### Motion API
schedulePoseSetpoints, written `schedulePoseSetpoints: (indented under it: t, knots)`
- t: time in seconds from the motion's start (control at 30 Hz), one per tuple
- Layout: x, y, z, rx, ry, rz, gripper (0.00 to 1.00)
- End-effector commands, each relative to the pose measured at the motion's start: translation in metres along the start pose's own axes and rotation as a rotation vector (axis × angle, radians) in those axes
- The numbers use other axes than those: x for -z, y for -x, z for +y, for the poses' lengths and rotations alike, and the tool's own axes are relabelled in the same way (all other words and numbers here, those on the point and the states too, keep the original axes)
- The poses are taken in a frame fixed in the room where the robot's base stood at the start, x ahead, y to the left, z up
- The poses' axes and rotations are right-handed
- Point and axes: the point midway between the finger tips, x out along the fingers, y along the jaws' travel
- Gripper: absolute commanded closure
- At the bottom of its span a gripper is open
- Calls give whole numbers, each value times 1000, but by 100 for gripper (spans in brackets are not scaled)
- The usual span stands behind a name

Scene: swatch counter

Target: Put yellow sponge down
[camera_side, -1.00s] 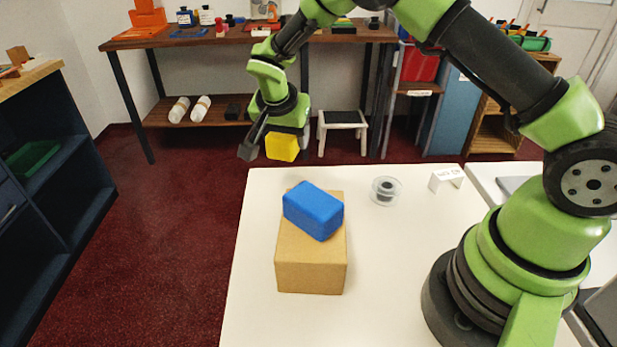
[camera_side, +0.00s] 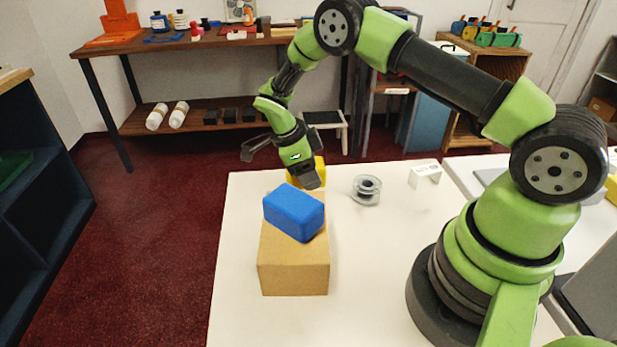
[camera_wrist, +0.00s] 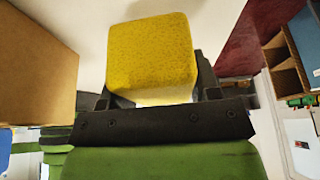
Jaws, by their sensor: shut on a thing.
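The yellow sponge (camera_side: 320,170) is in my gripper (camera_side: 303,176), beyond the cardboard box and near the white table's far edge. My gripper's dark jaw partly hides it in the side view. In the wrist view the yellow sponge (camera_wrist: 152,52) fills the space between the dark jaws of my gripper (camera_wrist: 155,88), which is shut on it. The side view does not clearly show whether the sponge touches the table.
A blue block (camera_side: 294,211) lies on the cardboard box (camera_side: 293,270), close in front of my gripper. The box also shows at left in the wrist view (camera_wrist: 35,62). A clear spool (camera_side: 366,189) and a white sign (camera_side: 425,174) stand to the right on the white table (camera_side: 370,270).

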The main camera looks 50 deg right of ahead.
Motion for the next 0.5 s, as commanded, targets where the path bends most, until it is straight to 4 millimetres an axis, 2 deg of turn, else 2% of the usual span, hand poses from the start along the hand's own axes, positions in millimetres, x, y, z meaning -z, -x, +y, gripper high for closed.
schedulePoseSetpoints:
  t: [0.13, 0.5]
  knots:
    - [-7, -17, 0, 0, 1, 0, 66]
    - [-8, -20, 0, 1, 1, -1, 66]
